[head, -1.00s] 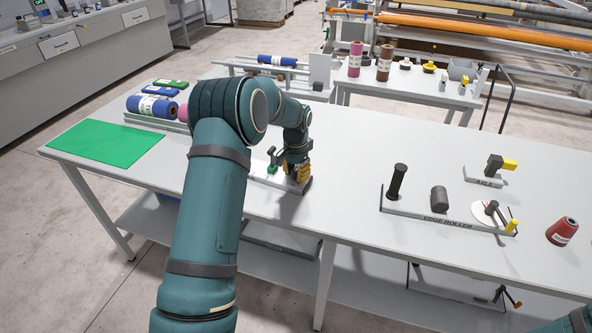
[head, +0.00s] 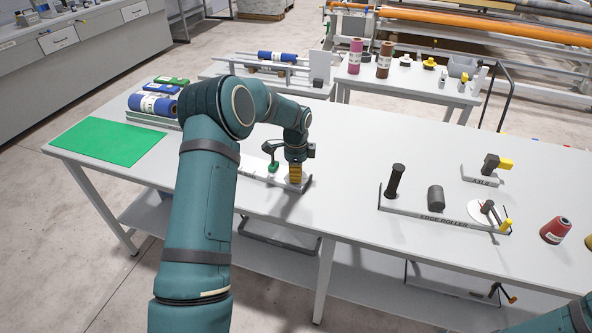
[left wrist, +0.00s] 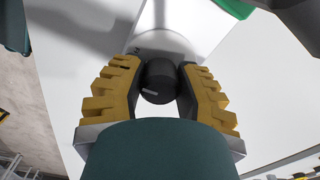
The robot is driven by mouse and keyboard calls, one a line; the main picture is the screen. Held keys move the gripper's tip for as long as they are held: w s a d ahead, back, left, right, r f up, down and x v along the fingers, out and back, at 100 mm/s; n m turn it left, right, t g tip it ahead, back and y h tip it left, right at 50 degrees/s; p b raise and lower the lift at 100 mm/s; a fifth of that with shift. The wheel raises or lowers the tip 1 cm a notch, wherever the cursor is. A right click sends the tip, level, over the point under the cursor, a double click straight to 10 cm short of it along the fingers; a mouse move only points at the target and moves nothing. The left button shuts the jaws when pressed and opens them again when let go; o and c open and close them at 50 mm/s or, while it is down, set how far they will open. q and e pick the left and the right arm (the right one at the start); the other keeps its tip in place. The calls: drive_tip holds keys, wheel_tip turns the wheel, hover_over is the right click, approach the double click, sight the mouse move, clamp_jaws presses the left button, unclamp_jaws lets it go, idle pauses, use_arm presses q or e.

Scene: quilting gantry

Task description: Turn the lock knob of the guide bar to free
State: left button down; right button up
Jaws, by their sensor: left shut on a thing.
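The lock knob is a dark round knob with a pale pointer line on its face. In the left wrist view the knob (left wrist: 158,82) sits between the yellow ridged fingers. My left gripper (left wrist: 160,88) is shut on it, one finger on each side. In the head view my left gripper (head: 295,174) points down at the right end of a pale narrow base (head: 254,168) on the table, and hides the knob. A green-footed upright part (head: 272,165) stands just left of it. The pointer line lies nearly level in the wrist view. My right gripper is not in view.
The edge roller stand (head: 440,219), axle block (head: 481,180) and red cone (head: 556,230) stand on the right of the table. A green mat (head: 110,142) and blue rolls (head: 153,104) are on the left.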

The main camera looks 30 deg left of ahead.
use_arm(q)
drive_tip(key=shift+f+m, duration=0.1)
drive_tip(key=shift+m, duration=0.5)
drive_tip(key=c, duration=0.6)
unclamp_jaws()
wheel_tip(320, 180, up, 12)
idle(0.5)
